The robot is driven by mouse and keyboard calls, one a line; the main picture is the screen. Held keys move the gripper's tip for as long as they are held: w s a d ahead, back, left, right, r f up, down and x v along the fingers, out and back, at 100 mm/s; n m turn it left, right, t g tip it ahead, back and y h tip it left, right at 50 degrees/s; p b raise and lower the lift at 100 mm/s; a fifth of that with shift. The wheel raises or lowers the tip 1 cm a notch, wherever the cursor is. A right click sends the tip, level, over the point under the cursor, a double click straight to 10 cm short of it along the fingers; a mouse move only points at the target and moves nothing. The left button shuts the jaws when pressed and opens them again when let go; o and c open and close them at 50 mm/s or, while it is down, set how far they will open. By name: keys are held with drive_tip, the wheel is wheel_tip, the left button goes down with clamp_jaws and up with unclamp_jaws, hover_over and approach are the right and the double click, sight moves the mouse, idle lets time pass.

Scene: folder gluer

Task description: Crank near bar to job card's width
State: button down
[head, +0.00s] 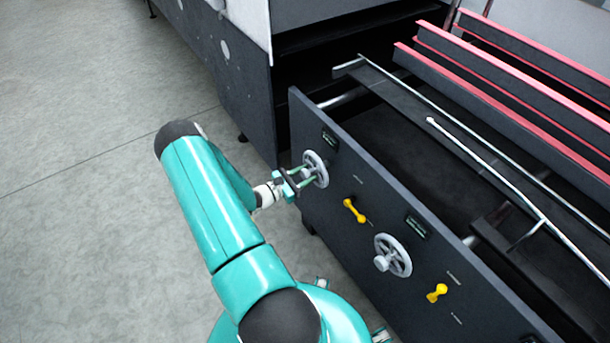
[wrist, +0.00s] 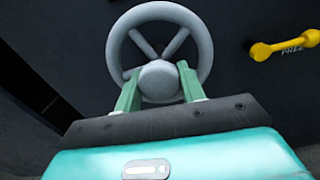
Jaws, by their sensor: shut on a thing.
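Two grey handwheels are on the dark front panel (head: 345,225) of the machine. My gripper (head: 306,177) is at the left handwheel (head: 317,164). In the wrist view, the green fingers of my gripper (wrist: 158,92) are shut on the round grey knob or hub (wrist: 158,80) of this handwheel (wrist: 205,45). The right handwheel (head: 393,256) is free, with its knob showing. Small dark displays sit above the left wheel (head: 329,137) and the right wheel (head: 417,227); their digits are too small to read. Long metal bars (head: 450,115) lie above the panel. No job card is clear in view.
A yellow lever (head: 354,209) is right of the left wheel and also shows in the wrist view (wrist: 285,46). A second yellow lever (head: 437,292) is further right. Red-edged rails (head: 500,80) run along the back. The grey floor (head: 80,170) on the left is clear.

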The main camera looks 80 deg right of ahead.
drive_tip(key=m, duration=0.4)
drive_tip(key=shift+w, duration=0.15)
drive_tip(key=m, duration=0.3)
drive_tip(key=shift+m, duration=0.3)
drive_tip(key=m, duration=0.7)
drive_tip(key=shift+r, duration=0.1)
drive_tip(key=shift+d, duration=0.1)
drive_tip(key=c, duration=0.9)
unclamp_jaws()
drive_tip(key=shift+o, duration=0.2)
drive_tip(key=v, duration=1.4)
